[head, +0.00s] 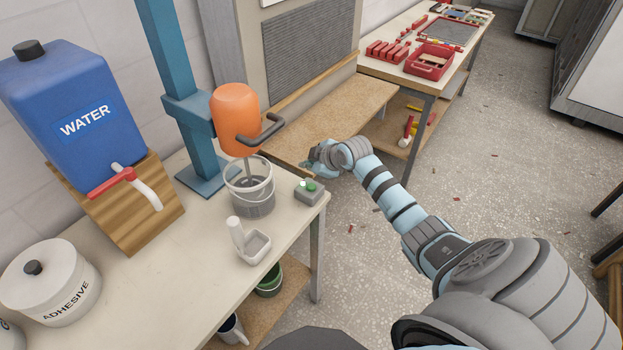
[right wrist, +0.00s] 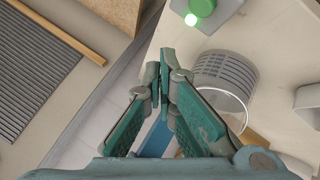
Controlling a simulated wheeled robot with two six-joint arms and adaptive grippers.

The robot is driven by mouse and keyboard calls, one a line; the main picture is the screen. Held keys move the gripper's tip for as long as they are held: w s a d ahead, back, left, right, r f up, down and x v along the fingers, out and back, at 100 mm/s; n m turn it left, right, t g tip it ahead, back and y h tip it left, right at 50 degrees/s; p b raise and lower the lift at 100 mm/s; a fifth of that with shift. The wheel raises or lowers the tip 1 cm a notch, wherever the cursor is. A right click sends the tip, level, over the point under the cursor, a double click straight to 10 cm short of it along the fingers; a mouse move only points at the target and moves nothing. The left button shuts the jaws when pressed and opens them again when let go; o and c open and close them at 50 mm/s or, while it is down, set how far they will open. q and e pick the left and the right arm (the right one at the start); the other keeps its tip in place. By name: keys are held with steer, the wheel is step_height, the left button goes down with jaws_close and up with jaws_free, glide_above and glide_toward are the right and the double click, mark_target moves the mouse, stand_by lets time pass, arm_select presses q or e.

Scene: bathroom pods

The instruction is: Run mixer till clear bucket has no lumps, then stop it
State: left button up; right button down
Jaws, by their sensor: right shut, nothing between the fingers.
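The mixer (head: 235,118) has an orange motor head on a blue stand, its shaft reaching down into the clear bucket (head: 262,209). The bucket stands on the bench and holds something grey; I cannot tell whether it has lumps. My left gripper is out of view.
A blue water container (head: 60,100) on a wooden stand and a white adhesive tub (head: 55,285) stand on the left. A white scoop (head: 254,246) lies in front of the bucket. A wooden bench (head: 345,110) and a tool table (head: 395,40) are behind. The floor at right is open.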

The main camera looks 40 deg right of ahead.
stand_by(0.6)
step_height(320, 180, up, 4)
steer(key=p, duration=0.3)
glide_above(310, 187)
steer(key=shift+s+a, duration=0.1)
steer(key=shift+a, duration=0.05)
steer(key=shift+f, duration=0.1)
step_height(310, 187, down, 8)
steer(key=b, duration=0.6)
steer(key=shift+f+b, duration=0.4)
stand_by(0.6)
steer(key=shift+f, duration=0.4)
